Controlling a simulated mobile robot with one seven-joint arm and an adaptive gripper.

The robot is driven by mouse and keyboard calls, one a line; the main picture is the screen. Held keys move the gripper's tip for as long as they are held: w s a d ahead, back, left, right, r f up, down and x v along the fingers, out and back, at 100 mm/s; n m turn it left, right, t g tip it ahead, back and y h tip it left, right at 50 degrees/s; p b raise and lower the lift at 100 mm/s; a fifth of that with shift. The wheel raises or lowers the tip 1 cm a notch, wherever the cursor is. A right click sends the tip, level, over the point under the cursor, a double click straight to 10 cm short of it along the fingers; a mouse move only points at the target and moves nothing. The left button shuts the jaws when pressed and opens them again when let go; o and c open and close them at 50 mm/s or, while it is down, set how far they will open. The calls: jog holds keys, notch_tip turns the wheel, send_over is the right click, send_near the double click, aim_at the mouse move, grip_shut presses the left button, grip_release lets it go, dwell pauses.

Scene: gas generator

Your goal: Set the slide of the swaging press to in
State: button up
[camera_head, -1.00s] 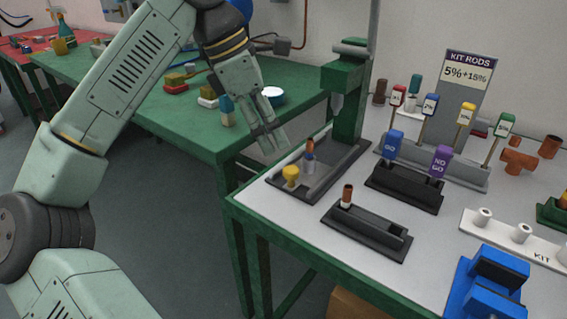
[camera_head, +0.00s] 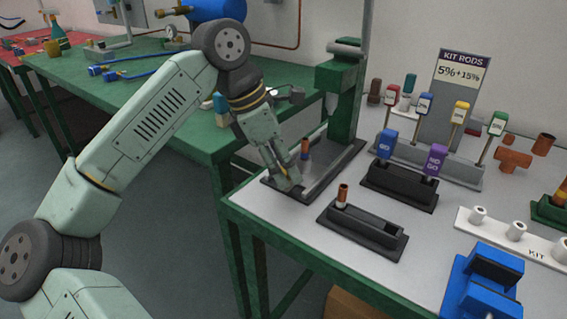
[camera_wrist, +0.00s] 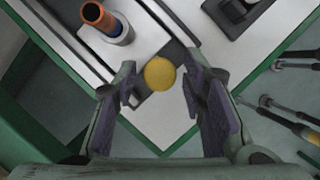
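The green swaging press (camera_head: 344,95) stands on a dark base at the back left of the white-topped table. On its base is the slide, with a round yellow knob (camera_wrist: 160,73) at the front end in the wrist view. A copper tube in a blue and white holder (camera_wrist: 106,22) stands behind the knob; the tube also shows in the head view (camera_head: 305,147). My gripper (camera_head: 287,182) is low over the front of the base. Its fingers are spread on both sides of the knob, with gaps visible. The fingers hide the knob in the head view.
A dark fixture with a copper tube (camera_head: 374,236) lies just right of the press base. The black GO/NO GO block (camera_head: 400,186), the kit rod rack (camera_head: 440,165) and a blue clamp (camera_head: 480,290) are farther right. A green table (camera_head: 150,95) is behind.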

aim_at(304, 148)
grip_shut()
dwell(0.4)
jog(key=w+d, duration=0.1)
jog(key=w, duration=0.1)
jog(key=w+d, duration=0.1)
jog(key=w+d+p, duration=0.1)
jog(key=w+d, duration=0.1)
jog(key=shift+w+d, duration=0.1)
jog(key=shift+w, duration=0.25)
jog(key=shift+o, duration=1.2)
grip_release()
jog(key=v, duration=1.2)
